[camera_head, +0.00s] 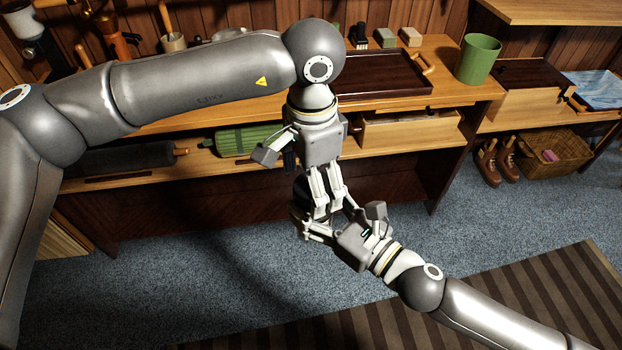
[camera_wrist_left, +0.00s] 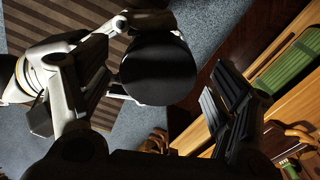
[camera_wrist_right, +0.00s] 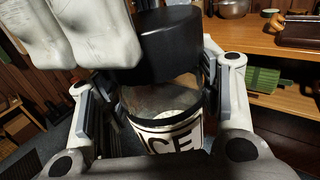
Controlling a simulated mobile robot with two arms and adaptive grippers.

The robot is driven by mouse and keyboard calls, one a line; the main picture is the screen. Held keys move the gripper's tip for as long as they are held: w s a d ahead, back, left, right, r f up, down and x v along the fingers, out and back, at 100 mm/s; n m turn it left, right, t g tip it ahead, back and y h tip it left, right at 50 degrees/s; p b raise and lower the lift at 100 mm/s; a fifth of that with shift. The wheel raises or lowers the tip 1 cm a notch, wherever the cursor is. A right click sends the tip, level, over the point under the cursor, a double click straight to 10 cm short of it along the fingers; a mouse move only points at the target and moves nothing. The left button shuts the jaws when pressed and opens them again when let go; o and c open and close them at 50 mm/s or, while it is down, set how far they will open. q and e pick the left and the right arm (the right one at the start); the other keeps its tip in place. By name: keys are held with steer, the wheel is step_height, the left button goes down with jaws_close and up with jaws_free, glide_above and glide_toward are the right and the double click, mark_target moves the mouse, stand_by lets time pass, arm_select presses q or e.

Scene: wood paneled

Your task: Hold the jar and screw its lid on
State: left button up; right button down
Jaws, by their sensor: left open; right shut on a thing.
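The jar (camera_wrist_right: 160,132) is clear glass with a white label, on which the letters "ICE" show in the right wrist view. My right gripper (camera_head: 312,226) is shut on the jar's sides and holds it in the air in front of the bench. The black round lid (camera_wrist_right: 165,42) is over the jar's mouth; I cannot tell whether it is threaded. It shows as a dark disc in the left wrist view (camera_wrist_left: 157,68). In the head view these fingers hide most of the jar and lid.
The wooden bench (camera_head: 455,62) behind bears a dark tray (camera_head: 385,78) and a green cup (camera_head: 478,58). A green roll (camera_head: 238,140) lies on its lower shelf. Boots (camera_head: 497,160) and a basket (camera_head: 552,160) stand at right. A striped rug (camera_head: 480,285) covers some floor.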

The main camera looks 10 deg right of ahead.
arm_select(q)
step_height(320, 180, up, 4)
steer(key=shift+r, duration=0.15)
steer(key=shift+c, duration=0.4)
